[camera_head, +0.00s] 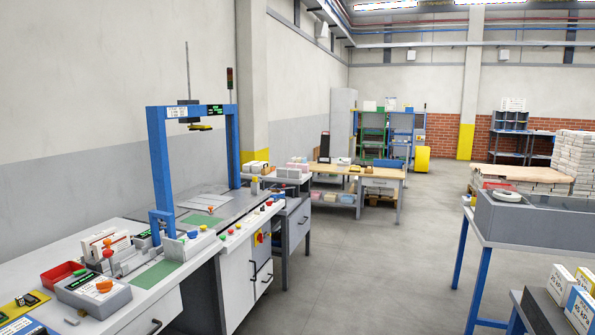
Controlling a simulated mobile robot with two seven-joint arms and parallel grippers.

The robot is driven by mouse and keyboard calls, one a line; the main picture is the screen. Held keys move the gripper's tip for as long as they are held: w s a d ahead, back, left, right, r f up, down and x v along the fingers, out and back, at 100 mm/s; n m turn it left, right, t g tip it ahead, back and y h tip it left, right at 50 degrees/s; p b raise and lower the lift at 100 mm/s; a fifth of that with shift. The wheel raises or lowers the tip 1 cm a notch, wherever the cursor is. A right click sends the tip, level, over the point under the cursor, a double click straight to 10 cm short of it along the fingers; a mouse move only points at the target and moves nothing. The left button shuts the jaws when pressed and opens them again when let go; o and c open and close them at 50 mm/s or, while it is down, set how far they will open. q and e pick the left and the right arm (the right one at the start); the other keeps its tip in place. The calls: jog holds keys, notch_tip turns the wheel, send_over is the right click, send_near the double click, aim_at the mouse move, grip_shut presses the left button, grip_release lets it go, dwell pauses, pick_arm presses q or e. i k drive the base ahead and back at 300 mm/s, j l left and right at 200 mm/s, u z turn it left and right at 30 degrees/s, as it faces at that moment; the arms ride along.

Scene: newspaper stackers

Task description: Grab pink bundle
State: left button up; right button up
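No bundle can be picked out for certain as the pink one from here.
A long worktop (75,244) with a blue-framed machine (158,159) runs along the left. A grey table (530,246) stands at the right. The wooden workbench (384,173) is farther back. Grey floor (376,255) lies open between them.

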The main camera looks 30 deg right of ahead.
aim_at(305, 167)
jog(key=i+l+z, duration=0.95)
jog(key=i+z, duration=0.55)
jog(key=i, duration=2.6)
jog(key=i+l, duration=0.1)
jog(key=i, duration=1.35)
jog(key=i+u, duration=0.45)
jog(key=i+l+u, duration=0.45)
jog(key=i, duration=0.15)
jog(key=j, duration=0.1)
